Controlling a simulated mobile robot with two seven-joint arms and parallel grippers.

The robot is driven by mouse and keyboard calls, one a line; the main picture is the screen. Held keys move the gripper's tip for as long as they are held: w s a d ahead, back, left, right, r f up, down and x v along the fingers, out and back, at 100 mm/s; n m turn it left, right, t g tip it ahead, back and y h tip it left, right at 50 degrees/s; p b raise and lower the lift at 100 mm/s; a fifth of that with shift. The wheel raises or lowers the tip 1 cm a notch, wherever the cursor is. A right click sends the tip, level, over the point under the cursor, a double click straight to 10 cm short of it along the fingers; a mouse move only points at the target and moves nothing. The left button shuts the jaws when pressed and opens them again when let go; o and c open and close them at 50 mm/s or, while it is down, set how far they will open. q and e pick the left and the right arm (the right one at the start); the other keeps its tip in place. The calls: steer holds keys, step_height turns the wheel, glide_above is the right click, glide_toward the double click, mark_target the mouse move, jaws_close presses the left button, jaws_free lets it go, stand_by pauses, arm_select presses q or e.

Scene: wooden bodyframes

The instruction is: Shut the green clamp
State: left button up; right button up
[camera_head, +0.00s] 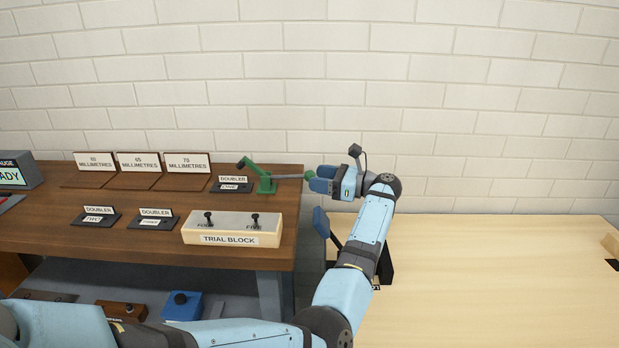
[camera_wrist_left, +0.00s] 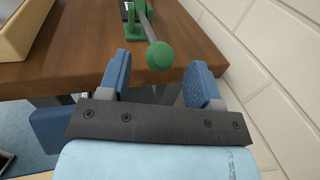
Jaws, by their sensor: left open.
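The green clamp (camera_head: 264,182) stands at the back right corner of the dark wooden bench. Its grey lever points right, level past the bench edge, and ends in a green ball knob (camera_head: 309,175). The clamp's base (camera_wrist_left: 133,32) shows at the top of the left wrist view, with the ball knob (camera_wrist_left: 160,56) nearer. My left gripper (camera_head: 318,182) is open at the lever's end. In the left wrist view its blue fingers (camera_wrist_left: 160,78) stand either side of the knob's line, with a gap on both sides. My right gripper is not in view.
A doubler plate (camera_head: 231,186) lies left of the clamp, and the trial block (camera_head: 232,230) stands in front. A brick wall is close behind. A pale table (camera_head: 480,270) at the right is mostly clear. A blue piece (camera_head: 321,222) shows beneath my left gripper.

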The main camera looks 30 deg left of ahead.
mark_target(309, 174)
arm_select(q)
steer(key=shift+x, duration=1.6)
jaws_close()
